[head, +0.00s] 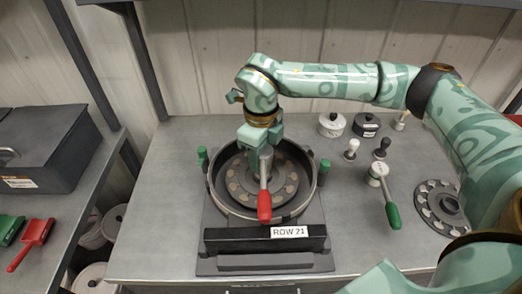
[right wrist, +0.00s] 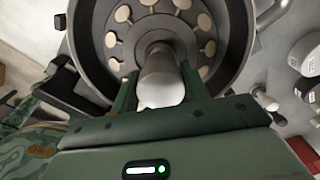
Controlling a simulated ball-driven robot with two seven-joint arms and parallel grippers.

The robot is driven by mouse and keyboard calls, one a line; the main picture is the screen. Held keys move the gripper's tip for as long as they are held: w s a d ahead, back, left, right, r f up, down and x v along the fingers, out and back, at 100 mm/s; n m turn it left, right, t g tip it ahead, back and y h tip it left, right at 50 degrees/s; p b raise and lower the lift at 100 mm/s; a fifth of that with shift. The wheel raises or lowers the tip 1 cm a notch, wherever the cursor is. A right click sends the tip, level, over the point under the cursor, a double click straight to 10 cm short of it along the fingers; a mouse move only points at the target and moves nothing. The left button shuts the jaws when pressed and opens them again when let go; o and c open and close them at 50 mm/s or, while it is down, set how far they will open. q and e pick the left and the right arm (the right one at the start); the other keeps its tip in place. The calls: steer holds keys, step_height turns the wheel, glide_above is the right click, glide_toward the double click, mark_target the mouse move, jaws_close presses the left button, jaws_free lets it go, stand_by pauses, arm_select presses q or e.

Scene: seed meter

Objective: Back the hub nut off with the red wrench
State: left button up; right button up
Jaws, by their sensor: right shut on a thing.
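The red wrench (head: 264,206) stands over the middle of the seed meter, its red handle pointing toward the front. My right gripper (head: 262,148) is shut on the wrench's pale upper part, which also shows between the fingers in the right wrist view (right wrist: 161,82). The seed meter (head: 214,195) is a round dark housing with a disc inside bearing several beige round spots. The wrench's lower end is over the hub at the disc's centre. The hub nut is hidden by the wrench and gripper, so I cannot tell how they meet. My left gripper is not in view.
A green-handled wrench (head: 391,215) lies right of the meter. Two small knobs (head: 351,149) and two round canisters (head: 332,124) stand behind it. A spare disc (head: 441,206) lies at the right. Green clamps flank the housing. A "ROW 21" block (head: 230,240) is in front.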

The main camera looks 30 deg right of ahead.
steer(key=shift+f, duration=0.75)
stand_by(1.2)
steer(key=o, duration=1.9)
steer(key=shift+o, duration=0.2)
step_height(320, 180, up, 6)
steer(key=p, duration=0.5)
steer(key=shift+p, duration=0.3)
steer(key=shift+c, duration=0.3)
